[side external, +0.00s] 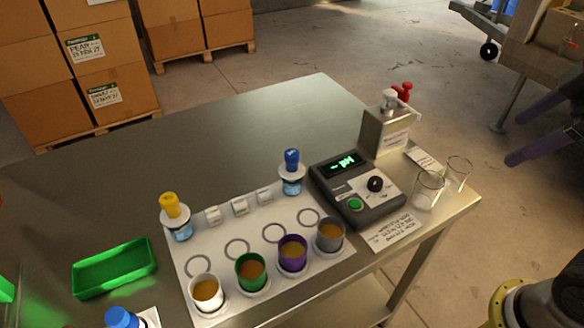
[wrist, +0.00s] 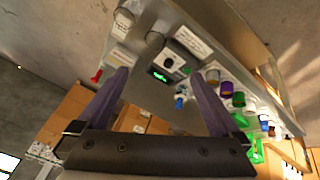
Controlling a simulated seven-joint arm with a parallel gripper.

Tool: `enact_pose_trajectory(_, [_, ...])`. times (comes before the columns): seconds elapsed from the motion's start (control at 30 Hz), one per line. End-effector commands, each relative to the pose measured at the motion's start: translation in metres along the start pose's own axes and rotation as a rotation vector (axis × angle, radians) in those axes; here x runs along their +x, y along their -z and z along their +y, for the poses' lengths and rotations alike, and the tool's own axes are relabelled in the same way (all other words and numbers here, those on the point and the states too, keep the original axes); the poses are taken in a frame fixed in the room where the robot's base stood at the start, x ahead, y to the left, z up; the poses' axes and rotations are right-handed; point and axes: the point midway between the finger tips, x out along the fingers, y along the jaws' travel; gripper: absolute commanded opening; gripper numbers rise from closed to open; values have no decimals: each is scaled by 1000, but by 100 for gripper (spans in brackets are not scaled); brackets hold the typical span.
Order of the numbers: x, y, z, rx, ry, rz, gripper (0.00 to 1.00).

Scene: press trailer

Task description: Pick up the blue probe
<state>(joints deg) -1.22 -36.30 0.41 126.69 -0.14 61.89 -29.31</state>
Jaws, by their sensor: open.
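A blue-topped probe (side external: 292,158) stands upright in a small clear bottle (side external: 292,184) at the back right corner of the white mat, left of the meter. In the wrist view the blue probe (wrist: 180,102) shows small, between my fingers and nearer the right one. My gripper (side external: 515,140) has two purple fingers, open and empty, at the right edge of the side view, well away from the probe. In the wrist view my gripper (wrist: 162,76) has its fingers spread wide. A second blue-topped item (side external: 121,317) is partly cut off at the bottom left.
A dark pH meter (side external: 348,206) stands right of the probe, with a metal dispenser (side external: 384,135) and glass beakers (side external: 427,188) beyond. Several coloured cups (side external: 292,254) stand in front. A yellow-topped probe (side external: 170,205) and green tray (side external: 113,267) are left. The back of the table (side external: 220,135) is clear.

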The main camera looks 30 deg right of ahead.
Motion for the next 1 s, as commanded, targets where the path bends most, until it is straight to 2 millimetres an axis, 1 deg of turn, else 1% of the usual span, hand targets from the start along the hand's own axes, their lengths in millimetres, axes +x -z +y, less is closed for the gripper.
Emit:
enact_pose_trajectory(0.03, [-5,18,7,-72,10,-6,100])
enact_pose_trajectory(0.07, [-8,28,10,-119,18,-11,100])
enact_pose_trajectory(0.1, [-10,43,15,-186,29,-17,100])
enact_pose_trajectory(0.17, [-12,67,22,-287,49,-28,100])
enact_pose_trajectory(0.2, [-12,84,25,-356,63,-35,100])
enact_pose_trajectory(0.23, [-11,96,28,-406,75,-40,100])
enact_pose_trajectory(0.27, [-9,108,29,-455,87,-45,100])
enact_pose_trajectory(0.3, [-6,125,31,-516,102,-50,100])
enact_pose_trajectory(0.37, [1,149,32,-606,127,-59,100])
enact_pose_trajectory(0.4, [7,164,32,-664,144,-64,100])
enact_pose_trajectory(0.47, [18,187,30,-744,169,-72,100])
enact_pose_trajectory(0.5, [26,201,28,-796,186,-77,100])
enact_pose_trajectory(0.57, [41,222,22,-867,213,-85,100])
enact_pose_trajectory(0.6, [52,235,18,-911,231,-91,100])
enact_pose_trajectory(0.67, [70,254,9,-974,258,-99,100])
enact_pose_trajectory(0.7, [84,265,2,-1011,277,-106,100])
enact_pose_trajectory(0.77, [104,280,-10,-1057,303,-117,100])
enact_pose_trajectory(0.8, [118,288,-19,-1079,318,-125,100])
enact_pose_trajectory(0.9, [152,302,-41,-1115,354,-146,100])
enact_pose_trajectory(1.0, [179,306,-61,-1143,386,-171,100])
